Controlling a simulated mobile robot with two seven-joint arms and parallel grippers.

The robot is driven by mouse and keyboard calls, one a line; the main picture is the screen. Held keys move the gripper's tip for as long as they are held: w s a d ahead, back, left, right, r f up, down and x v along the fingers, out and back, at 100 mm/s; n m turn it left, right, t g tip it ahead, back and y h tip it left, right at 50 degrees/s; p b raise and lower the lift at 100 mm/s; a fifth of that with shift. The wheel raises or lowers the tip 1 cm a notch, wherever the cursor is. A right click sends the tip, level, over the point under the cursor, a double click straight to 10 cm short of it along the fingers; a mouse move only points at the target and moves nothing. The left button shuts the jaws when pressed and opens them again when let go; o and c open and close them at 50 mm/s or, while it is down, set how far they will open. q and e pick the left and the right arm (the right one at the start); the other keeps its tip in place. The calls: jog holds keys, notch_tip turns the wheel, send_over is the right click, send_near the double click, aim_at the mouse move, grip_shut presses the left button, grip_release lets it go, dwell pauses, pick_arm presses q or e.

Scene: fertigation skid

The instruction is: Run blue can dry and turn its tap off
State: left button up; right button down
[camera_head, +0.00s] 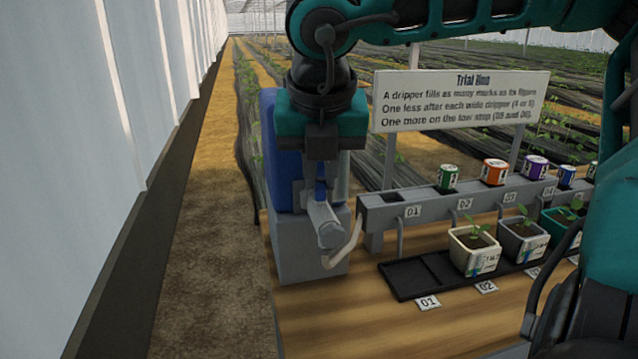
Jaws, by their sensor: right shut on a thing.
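The blue can (268,150) stands on a grey block at the near left end of the bench, partly hidden behind my right arm. Its tap (325,226) is a grey cylinder on the front, with a pale spout (346,246) bending down to the right. My right gripper (320,190) points down in front of the can and is shut on a narrow blue piece just above the tap body, which looks like the tap's handle. The fingers hide much of it. No flowing liquid can be made out. My left gripper is not in view.
A grey rail (440,209) with coloured cups, including a green one (448,176), runs right. Potted seedlings (474,250) stand in a black tray (408,283), whose place 01 is empty. A sign (460,100) stands behind. A white wall (90,150) is left. The front bench is clear.

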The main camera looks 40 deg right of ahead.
jog(key=shift+f+n+t+b, duration=0.1)
jog(key=shift+n+t+b, duration=0.25)
jog(key=shift+n, duration=0.45)
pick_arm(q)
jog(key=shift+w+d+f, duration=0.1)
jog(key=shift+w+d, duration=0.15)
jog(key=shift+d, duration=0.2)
pick_arm(e)
jog(key=shift+d+n+y, duration=0.1)
jog(key=shift+n+y, duration=0.2)
jog(key=shift+n, duration=0.1)
jog(key=c, duration=1.1)
grip_release()
pick_arm(q)
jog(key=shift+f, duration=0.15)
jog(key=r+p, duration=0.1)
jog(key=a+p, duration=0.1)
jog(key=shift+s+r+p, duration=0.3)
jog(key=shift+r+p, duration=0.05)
jog(key=shift+p, duration=0.05)
pick_arm(e)
jog(key=v, duration=1.3)
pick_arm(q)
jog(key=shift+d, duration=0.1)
